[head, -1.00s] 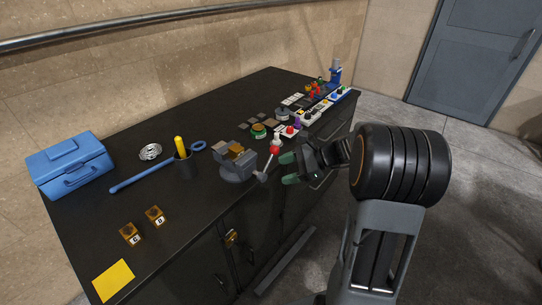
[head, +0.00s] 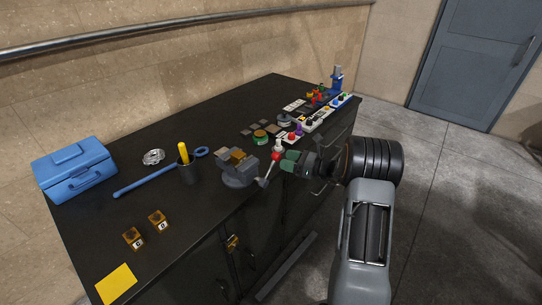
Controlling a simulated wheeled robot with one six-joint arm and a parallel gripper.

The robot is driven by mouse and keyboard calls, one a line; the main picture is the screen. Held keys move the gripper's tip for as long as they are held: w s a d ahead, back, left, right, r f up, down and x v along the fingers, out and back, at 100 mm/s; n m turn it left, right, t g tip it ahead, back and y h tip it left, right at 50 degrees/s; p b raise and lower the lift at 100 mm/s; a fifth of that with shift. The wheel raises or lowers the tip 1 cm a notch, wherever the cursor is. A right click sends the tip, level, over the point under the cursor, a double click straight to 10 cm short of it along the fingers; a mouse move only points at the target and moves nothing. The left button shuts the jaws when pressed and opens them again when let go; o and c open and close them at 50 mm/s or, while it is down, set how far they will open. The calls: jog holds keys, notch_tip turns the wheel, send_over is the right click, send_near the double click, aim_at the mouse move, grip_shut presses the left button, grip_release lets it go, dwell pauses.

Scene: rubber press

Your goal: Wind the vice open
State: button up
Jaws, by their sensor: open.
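The grey vice (head: 238,175) stands on the dark bench near its front edge, with a yellow-brown piece (head: 238,156) at its jaws. Its crank handle (head: 269,172) points up and to the right from the vice's front end and carries a red knob (head: 276,155). My gripper (head: 285,162) is open, with green-tipped fingers right beside the red knob. I cannot tell whether the fingers touch the knob or stand around it. The far side of the knob is partly hidden.
Behind the handle are a green round item (head: 260,137) and a row of coloured parts (head: 320,115). The front left of the bench holds two small marked blocks (head: 134,239).

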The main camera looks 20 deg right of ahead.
aim_at(276, 157)
jog(key=shift+p+x, duration=0.45)
jog(key=shift+x, duration=2)
jog(key=shift+c, duration=0.3)
